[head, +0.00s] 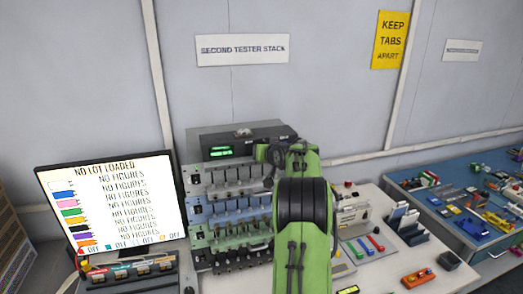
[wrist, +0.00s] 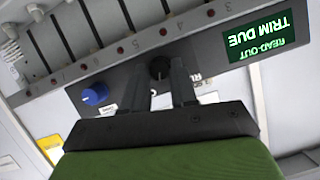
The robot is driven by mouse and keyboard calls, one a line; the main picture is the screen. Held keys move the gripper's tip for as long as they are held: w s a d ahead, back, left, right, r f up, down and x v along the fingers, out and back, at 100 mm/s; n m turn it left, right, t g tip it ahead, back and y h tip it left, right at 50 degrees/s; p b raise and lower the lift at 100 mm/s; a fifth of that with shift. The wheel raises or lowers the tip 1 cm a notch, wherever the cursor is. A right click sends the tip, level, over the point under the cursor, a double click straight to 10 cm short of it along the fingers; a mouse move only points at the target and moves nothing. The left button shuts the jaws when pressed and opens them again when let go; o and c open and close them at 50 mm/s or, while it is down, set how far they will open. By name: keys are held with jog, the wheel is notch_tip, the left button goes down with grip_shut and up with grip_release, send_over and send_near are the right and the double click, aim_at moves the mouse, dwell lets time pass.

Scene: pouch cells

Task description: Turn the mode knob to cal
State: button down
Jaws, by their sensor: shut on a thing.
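A black knob (wrist: 159,66) sits on the grey panel of the tester unit (head: 215,140) in the wrist view. My gripper (wrist: 160,72) has its two dark fingers on either side of this knob and is shut on it. The label around the knob is mostly hidden by the fingers, so its setting cannot be read. A blue knob (wrist: 95,94) is on the same panel, to the left. The read-out (wrist: 268,38) appears upside down and says TRIM DUE. In the head view my green arm hides the knob and most of my gripper.
Racks of slots (head: 228,195) stand below the unit. A monitor (head: 112,208) reading NO LOT LOADED stands at the left. The white bench (head: 385,275) holds a holder with cards (head: 405,222) and small coloured items. A blue bench (head: 440,185) with scattered parts is at the right.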

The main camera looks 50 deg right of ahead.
jog(key=shift+m+y, duration=0.3)
jog(key=shift+m, duration=0.1)
jog(key=c, duration=1.2)
grip_release()
jog(key=shift+o, duration=0.2)
